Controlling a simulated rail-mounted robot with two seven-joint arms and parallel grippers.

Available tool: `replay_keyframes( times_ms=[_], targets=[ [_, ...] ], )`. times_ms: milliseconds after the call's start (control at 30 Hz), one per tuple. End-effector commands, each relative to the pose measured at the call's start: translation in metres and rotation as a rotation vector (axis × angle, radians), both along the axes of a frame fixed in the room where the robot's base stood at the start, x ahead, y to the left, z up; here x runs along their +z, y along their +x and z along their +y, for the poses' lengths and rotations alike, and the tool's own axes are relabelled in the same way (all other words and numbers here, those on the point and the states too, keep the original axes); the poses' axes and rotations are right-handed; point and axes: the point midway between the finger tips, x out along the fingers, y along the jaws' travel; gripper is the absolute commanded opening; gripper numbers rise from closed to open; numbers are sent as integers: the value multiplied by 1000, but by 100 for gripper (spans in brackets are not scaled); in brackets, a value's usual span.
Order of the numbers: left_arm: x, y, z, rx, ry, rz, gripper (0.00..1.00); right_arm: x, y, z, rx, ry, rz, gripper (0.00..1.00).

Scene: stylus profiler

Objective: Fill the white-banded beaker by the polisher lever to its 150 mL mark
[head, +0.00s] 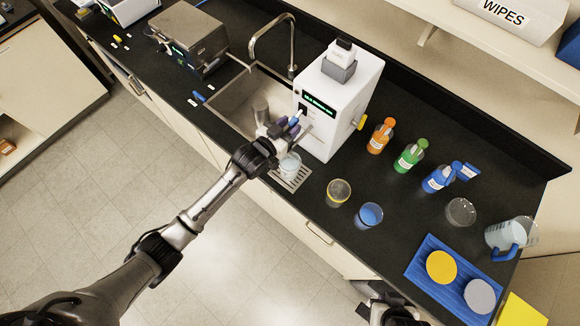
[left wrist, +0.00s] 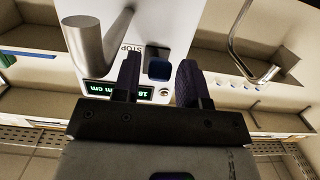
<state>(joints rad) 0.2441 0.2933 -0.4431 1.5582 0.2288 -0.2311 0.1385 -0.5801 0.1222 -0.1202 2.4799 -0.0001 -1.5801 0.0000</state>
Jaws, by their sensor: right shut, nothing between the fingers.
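The white water polisher (head: 345,105) stands beside the sink with a lit green display. A beaker (head: 289,166) stands on the drip tray at its foot, partly hidden by my left arm. It looks pale; its band and water level are too small to read. My left gripper (head: 290,126) is at the polisher's front, above the beaker. In the left wrist view its fingers (left wrist: 159,80) are apart, with a dark blue part (left wrist: 158,66) of the polisher's front seen between them; I cannot tell whether they touch it. My right gripper (head: 392,308) is shut and empty at the bottom edge.
A yellow-banded beaker (head: 338,192) and a blue one (head: 369,215) stand right of the drip tray (head: 292,179). Orange (head: 379,138), green (head: 409,157) and blue (head: 437,179) bottles line the back. A clear dish (head: 461,211), a jug (head: 503,234) and a blue mat (head: 428,258) are further right.

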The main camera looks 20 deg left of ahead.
Motion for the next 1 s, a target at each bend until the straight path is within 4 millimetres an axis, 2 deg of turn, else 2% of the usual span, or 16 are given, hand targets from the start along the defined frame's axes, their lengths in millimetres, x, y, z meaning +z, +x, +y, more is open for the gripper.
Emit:
replay_keyframes(
  times_ms=[33, 133, 267, 333, 600, 1000],
  targets=[
    [0, 0, 0, 0, 0, 0, 44, 0, 0, -1, 1, -2, 0, 0],
    [1, 0, 0, -1, 0, 0, 53, 0, 0, -1, 3, -4, 0, 0],
    [1, 0, 0, -1, -1, -1, 53, 0, 0, -1, 2, -4, 0, 0],
    [1, 0, 0, -1, -1, -1, 49, 0, 0, -1, 2, -4, 0, 0],
    [3, -1, 0, -1, -1, -1, 49, 3, 0, 0, 0, 0, 0, 0],
    [9, -34, 14, -1, 1, 2, 49, 32, 0, 2, -4, 7, 0, 0]
  ],
)
